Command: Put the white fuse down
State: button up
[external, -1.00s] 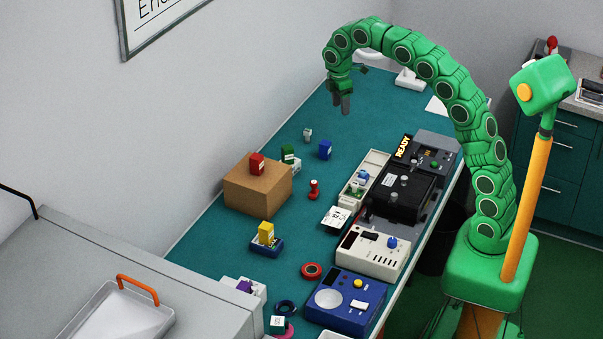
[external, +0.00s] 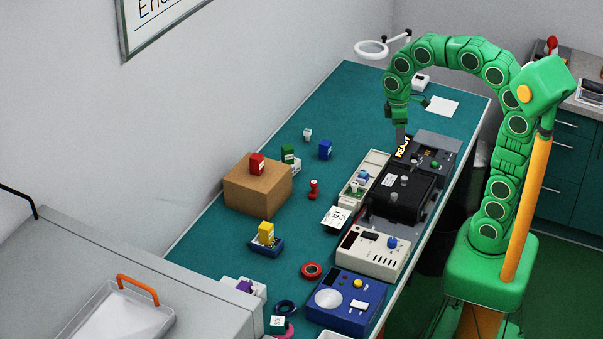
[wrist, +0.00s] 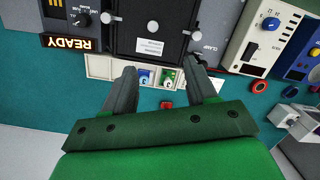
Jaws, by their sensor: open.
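A small white block with a grey part, which looks like the white fuse (external: 307,134), stands upright on the teal bench, behind the green and blue blocks, in the external view. My gripper (external: 400,134) is well to the right of it, pointing down near the READY sign. In the wrist view my gripper (wrist: 161,66) has its two fingers wide apart with nothing held between them. The white fuse cannot be made out in the wrist view.
A black fixture (external: 402,189) with the READY sign (external: 403,147) stands below my gripper, beside a pale tray (external: 375,166). A cardboard box (external: 258,190) bears a red block. Blue (external: 325,150) and green (external: 288,152) blocks stand nearby. The far bench is mostly clear.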

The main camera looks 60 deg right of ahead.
jog(key=s+a+f+m, duration=0.1)
jog(key=s+f+m, duration=0.1)
jog(key=s, duration=0.8)
jog(key=s+a+f+m, duration=0.2)
jog(key=s+f, duration=0.2)
jog(key=s, duration=0.6)
jog(key=shift+s+f+m, duration=0.2)
jog(key=shift+f+m, duration=0.1)
